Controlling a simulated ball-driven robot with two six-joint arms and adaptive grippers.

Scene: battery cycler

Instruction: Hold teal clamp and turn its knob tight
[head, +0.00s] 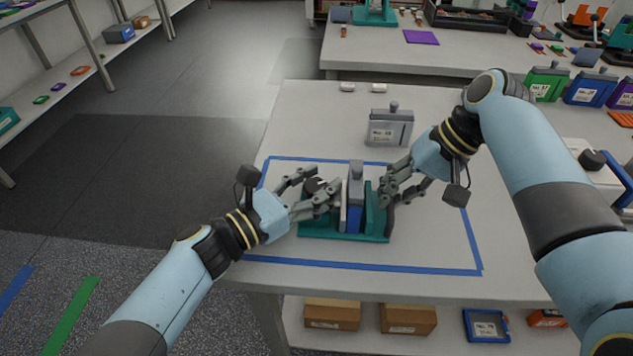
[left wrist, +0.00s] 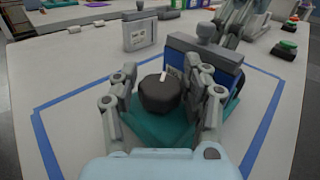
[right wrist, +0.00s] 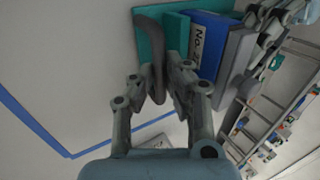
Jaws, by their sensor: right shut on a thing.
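The teal clamp (head: 340,236) sits inside the blue tape outline on the table. A blue cell block (head: 355,212) with a grey top stands upright in it, beside a pale plate. The clamp's dark round knob (left wrist: 160,95) with a white mark is at the clamp's left end. My left gripper (head: 322,194) has its fingers on both sides of the knob, apart, with small gaps visible in the left wrist view. My right gripper (head: 390,190) is shut on the clamp's dark grey curved handle (right wrist: 150,50) at its right end. The fingers partly hide the handle.
A grey cell block (head: 390,128) stands behind the blue tape (head: 350,263). Two small white pieces (head: 362,87) lie at the table's back edge. A back bench (head: 380,55) holds several coloured blocks.

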